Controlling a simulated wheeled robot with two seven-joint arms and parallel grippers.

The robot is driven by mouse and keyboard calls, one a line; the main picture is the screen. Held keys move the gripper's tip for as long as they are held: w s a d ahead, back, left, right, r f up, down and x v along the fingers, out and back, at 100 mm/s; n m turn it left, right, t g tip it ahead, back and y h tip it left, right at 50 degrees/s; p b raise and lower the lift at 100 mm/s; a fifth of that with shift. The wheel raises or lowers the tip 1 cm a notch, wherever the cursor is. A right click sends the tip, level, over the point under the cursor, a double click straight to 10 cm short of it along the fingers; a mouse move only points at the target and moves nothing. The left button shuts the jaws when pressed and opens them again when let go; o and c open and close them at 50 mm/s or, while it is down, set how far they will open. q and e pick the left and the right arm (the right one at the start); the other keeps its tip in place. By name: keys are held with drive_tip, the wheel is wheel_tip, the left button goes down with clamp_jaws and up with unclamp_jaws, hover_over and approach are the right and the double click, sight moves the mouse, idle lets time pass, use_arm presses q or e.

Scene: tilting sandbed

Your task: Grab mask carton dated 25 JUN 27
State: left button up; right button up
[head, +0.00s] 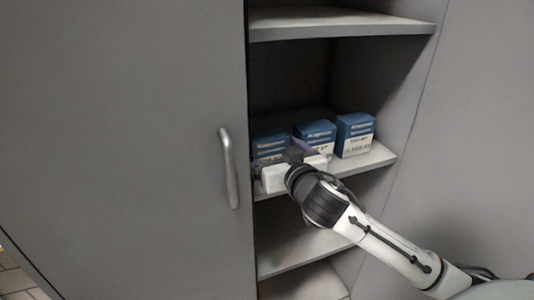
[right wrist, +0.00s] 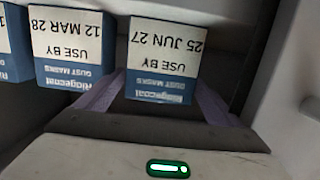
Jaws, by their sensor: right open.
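The mask carton dated 25 JUN 27 (right wrist: 163,55) is blue with a white label, printed upside down in the right wrist view. In the head view it is the leftmost carton (head: 269,139) on the shelf, partly hidden by my right gripper (head: 288,154). My right gripper is open, its purple fingers (right wrist: 160,95) on either side of the carton's near part. I cannot tell whether they touch it. A similar carton dated 12 MAR 28 (right wrist: 72,48) stands beside it; it is the middle one (head: 316,137) in the head view. My left gripper is not in view.
A third blue carton (head: 355,134) stands at the right end of the shelf (head: 376,159); its date is unreadable. Another shelf (head: 340,23) is above, with more below. A grey door with a handle (head: 229,168) stands left of the opening.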

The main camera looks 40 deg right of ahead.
drive_tip(key=shift+x, duration=1.25)
drive_tip(key=c, duration=1)
drive_tip(key=shift+o, duration=0.2)
drive_tip(key=shift+r, duration=0.1)
